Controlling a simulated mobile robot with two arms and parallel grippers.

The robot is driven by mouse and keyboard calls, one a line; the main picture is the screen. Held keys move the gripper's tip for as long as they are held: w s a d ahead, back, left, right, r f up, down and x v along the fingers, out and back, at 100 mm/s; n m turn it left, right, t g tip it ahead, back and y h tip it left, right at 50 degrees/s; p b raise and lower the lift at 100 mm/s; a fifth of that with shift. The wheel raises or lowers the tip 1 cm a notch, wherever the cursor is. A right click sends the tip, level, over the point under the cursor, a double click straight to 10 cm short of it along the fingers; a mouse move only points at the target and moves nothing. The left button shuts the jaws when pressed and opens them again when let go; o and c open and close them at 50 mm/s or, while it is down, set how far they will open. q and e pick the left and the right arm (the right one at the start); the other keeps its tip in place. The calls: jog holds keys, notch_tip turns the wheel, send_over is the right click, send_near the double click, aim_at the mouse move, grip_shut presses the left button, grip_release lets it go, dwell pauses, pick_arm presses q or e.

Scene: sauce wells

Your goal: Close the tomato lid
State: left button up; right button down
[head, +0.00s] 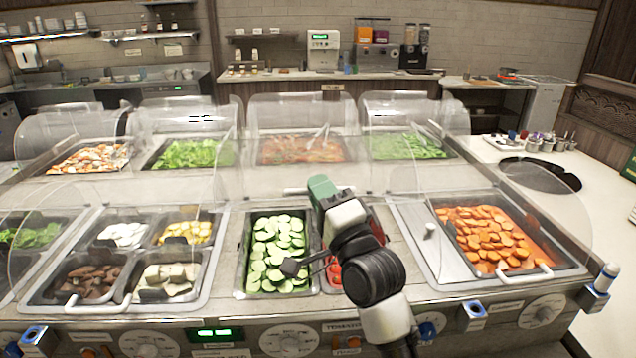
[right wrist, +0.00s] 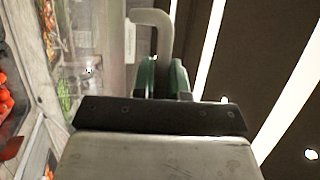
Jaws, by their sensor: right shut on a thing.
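My left gripper is not in view.
Cucumber slices (head: 277,245) fill the well to the left, with a dark utensil (head: 290,267) over them. Carrot slices (head: 490,238) lie in the well to the right. Clear curved covers (head: 300,112) line the back row. A white counter (head: 610,225) is at right.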

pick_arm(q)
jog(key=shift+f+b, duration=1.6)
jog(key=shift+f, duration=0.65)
pick_arm(e)
jog(key=shift+n+t+y, duration=0.4)
jog(key=shift+n+y, duration=0.1)
jog(key=shift+y, duration=0.1)
jog(key=shift+s+f, duration=0.35)
jog(key=shift+f, duration=0.3)
jog(key=shift+s+f, duration=0.35)
jog(key=shift+f, duration=0.25)
jog(key=shift+s+f, duration=0.35)
jog(key=shift+f, duration=0.3)
